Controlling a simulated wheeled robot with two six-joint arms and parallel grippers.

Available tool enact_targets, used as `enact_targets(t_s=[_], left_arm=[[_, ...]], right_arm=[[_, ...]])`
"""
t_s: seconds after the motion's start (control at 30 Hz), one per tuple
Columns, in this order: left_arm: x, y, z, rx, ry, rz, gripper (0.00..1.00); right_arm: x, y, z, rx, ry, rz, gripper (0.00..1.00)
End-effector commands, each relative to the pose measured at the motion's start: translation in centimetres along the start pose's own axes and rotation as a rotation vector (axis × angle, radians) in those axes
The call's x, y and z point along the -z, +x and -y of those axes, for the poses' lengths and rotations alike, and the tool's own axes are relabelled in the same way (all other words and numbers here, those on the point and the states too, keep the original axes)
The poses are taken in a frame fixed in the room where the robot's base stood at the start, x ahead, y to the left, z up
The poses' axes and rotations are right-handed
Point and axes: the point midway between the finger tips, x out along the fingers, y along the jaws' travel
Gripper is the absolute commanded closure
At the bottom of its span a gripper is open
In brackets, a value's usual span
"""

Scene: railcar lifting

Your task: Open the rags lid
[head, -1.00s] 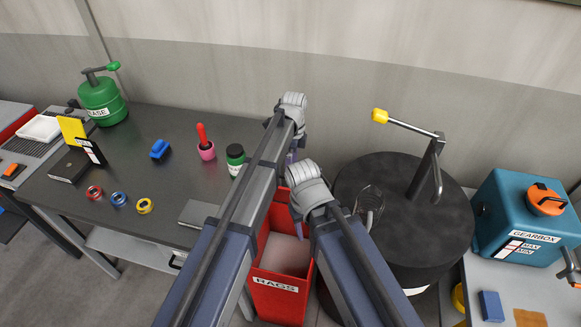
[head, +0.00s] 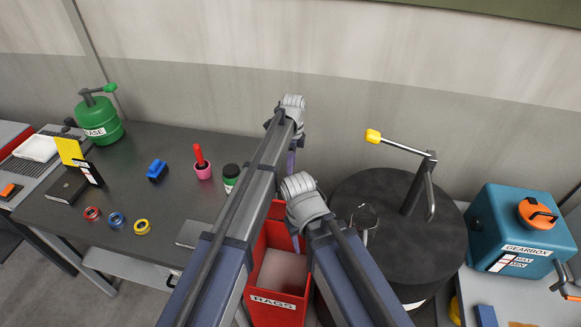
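The red rags bin (head: 277,307), with a white RAGS label on its front, stands on the floor between the bench and the black drum. Its top looks open, and a pale pinkish surface shows inside. A red part rises at the back, partly behind my arms; I cannot tell whether it is the lid. My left gripper (head: 291,162) hangs beyond the bin's back, mostly hidden by its arm. My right gripper (head: 296,241) hangs over the bin opening, with only a purple sliver showing. Finger gaps and any contact are hidden.
The dark bench (head: 135,210) at left holds a green grease pump (head: 99,121), coloured rings and a green jar (head: 231,177). The black drum (head: 400,235) with a yellow-tipped crank stands close right of the bin. A teal gearbox container (head: 518,235) is farther right.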

Motion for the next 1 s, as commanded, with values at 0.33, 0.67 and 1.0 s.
enact_targets(t_s=[0.33,0.67,1.0], left_arm=[[0.0,-0.6,0.7,-0.002,0.000,0.000,0.55],[0.0,-0.8,0.7,-0.002,0.000,0.000,0.55],[0.0,-4.0,0.6,-0.002,0.000,0.000,0.55]], right_arm=[[0.0,-0.6,-0.1,0.000,0.000,0.000,0.50],[-0.1,-0.8,-0.1,0.001,0.007,0.000,0.50],[-0.2,-4.0,-0.3,0.002,0.012,0.000,0.50]])
